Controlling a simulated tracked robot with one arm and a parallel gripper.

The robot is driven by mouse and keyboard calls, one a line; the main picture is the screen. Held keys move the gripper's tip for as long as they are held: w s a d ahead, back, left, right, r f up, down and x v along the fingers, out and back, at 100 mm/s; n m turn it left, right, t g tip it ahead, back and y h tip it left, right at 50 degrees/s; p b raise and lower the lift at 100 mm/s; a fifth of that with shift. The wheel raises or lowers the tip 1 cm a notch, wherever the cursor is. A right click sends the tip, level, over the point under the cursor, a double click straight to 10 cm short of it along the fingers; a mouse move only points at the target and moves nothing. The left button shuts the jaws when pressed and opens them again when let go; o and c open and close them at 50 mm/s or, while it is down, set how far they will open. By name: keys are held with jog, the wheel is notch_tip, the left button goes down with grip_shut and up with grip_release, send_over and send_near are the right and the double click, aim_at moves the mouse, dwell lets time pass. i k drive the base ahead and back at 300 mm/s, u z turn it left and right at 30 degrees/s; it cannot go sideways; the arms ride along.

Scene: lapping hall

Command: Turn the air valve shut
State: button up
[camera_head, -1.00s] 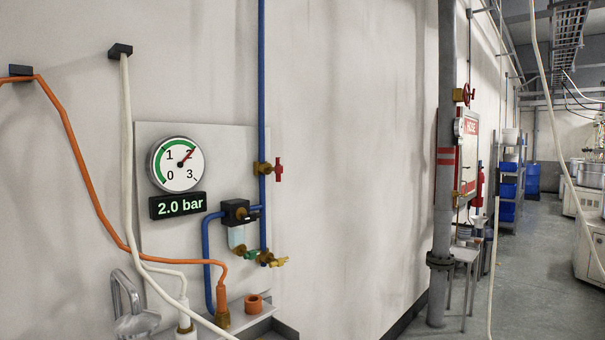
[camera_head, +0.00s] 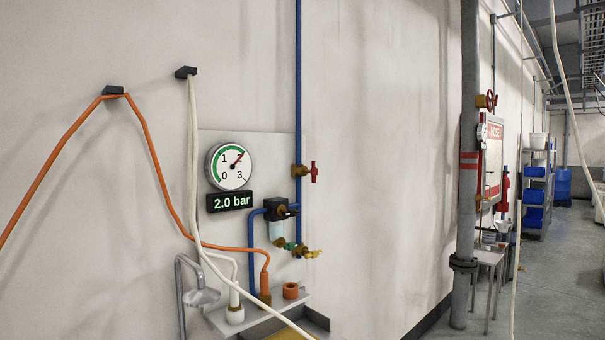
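The air line is a blue pipe (camera_head: 298,80) running down the wall. A brass valve body (camera_head: 299,171) sits on it with a red handle (camera_head: 313,172), which looks upright, along the pipe. A round gauge (camera_head: 229,166) left of the pipe has its needle near 2, and the display (camera_head: 231,201) below reads 2.0 bar. Under the red-handled valve are a black regulator with a clear bowl (camera_head: 277,232) and a small brass fitting with a yellow handle (camera_head: 312,253). My gripper is not in view.
An orange hose (camera_head: 155,160) and a cream hose (camera_head: 192,130) hang from wall hooks and drop to a small shelf (camera_head: 218,318) below the gauge. A grey standing pipe (camera_head: 468,150) with a red handwheel (camera_head: 491,101) beyond it stands right. Bare wall lies between.

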aim_at(314, 171)
jog(key=z, duration=0.1)
jog(key=i, duration=1.2)
jog(key=z, duration=0.9)
jog(key=i, duration=1.9)
jog(key=u, duration=0.8)
